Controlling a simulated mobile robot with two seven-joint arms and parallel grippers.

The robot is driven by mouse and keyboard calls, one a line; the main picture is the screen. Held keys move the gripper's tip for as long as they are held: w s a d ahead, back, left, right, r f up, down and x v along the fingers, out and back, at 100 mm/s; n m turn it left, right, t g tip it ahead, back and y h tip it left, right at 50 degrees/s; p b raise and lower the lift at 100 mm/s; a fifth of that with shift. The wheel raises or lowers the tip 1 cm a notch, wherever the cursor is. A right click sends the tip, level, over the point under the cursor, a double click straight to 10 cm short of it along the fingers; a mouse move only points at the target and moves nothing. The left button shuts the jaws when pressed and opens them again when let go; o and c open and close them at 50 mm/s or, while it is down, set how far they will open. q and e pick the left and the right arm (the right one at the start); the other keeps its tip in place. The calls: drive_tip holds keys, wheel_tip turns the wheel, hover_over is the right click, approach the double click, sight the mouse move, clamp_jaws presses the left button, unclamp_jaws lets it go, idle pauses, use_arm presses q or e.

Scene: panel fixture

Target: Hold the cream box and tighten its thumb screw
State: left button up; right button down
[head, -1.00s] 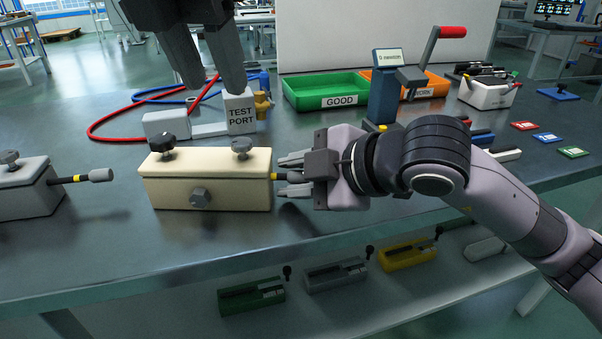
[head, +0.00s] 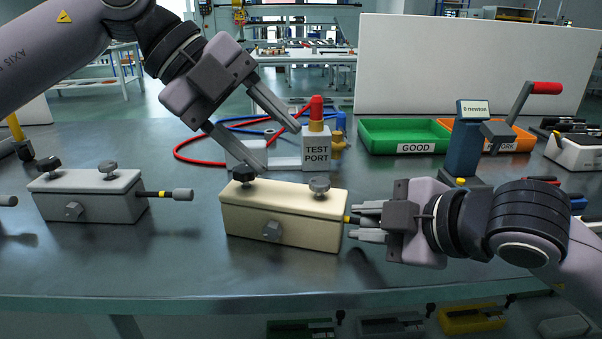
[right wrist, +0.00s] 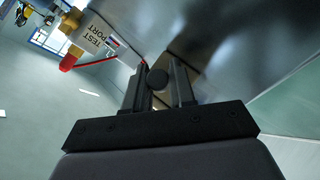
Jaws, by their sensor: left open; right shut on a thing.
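The cream box (head: 283,222) sits on the dark metal bench in the middle of the head view. On its top are a dark knob (head: 244,174) at the left and a grey knob (head: 319,187) at the right; a grey hexagonal knob (head: 272,230) is on its front face. My right gripper (head: 368,221) is shut on the box's side handle (head: 349,219), whose round dark end (right wrist: 157,79) shows between the fingers in the right wrist view. My left gripper (head: 282,148) is open and empty, above and behind the box, one fingertip near the dark knob.
A grey box (head: 95,204) with similar knobs stands to the left. Behind are the TEST PORT block (head: 317,153) with a red top and hoses, a green GOOD tray (head: 385,130), an orange tray (head: 522,137) and a crank stand (head: 466,140). The bench in front is clear.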

sight(317, 180)
use_arm(q)
drive_tip(key=w+a+f+n+h, duration=0.2)
drive_tip(key=a+n+h, duration=0.4)
drive_tip(key=n, duration=0.7)
drive_tip(key=shift+y, duration=0.6)
drive_tip(key=x, duration=1.1)
drive_tip(key=shift+d, duration=0.1)
clamp_jaws()
